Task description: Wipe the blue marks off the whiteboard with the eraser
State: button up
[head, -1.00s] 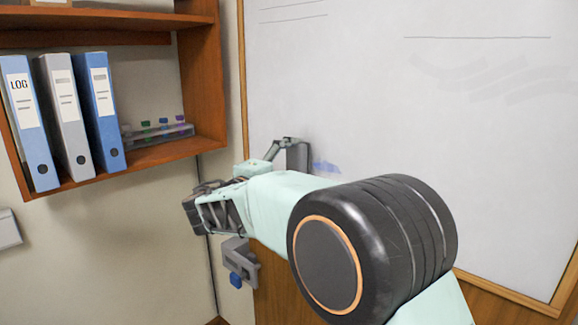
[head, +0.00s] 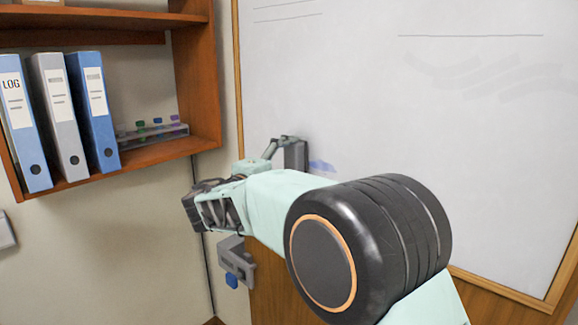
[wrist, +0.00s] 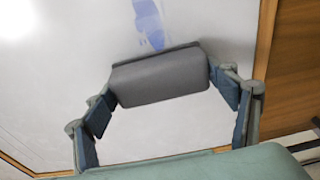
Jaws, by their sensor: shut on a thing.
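The grey eraser (wrist: 160,75) is held between the two fingers of my gripper (wrist: 167,82) in the wrist view, against or very close to the whiteboard (wrist: 40,70). In the head view the eraser (head: 295,155) is partly behind my gripper and arm. The blue marks (wrist: 149,24) lie just beyond the eraser's far edge in the wrist view. In the head view a small blue patch (head: 322,166) shows just right of the eraser on the whiteboard (head: 420,120); the eraser may hide more.
A wooden shelf (head: 160,152) with binders (head: 92,110) and a rack of capped tubes (head: 152,133) is on the left wall. Faint smears (head: 490,75) and thin dark lines (head: 470,36) mark the board.

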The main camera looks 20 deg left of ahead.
aim_at(337, 169)
jog(key=shift+w+d, duration=0.2)
jog(key=shift+w, duration=0.3)
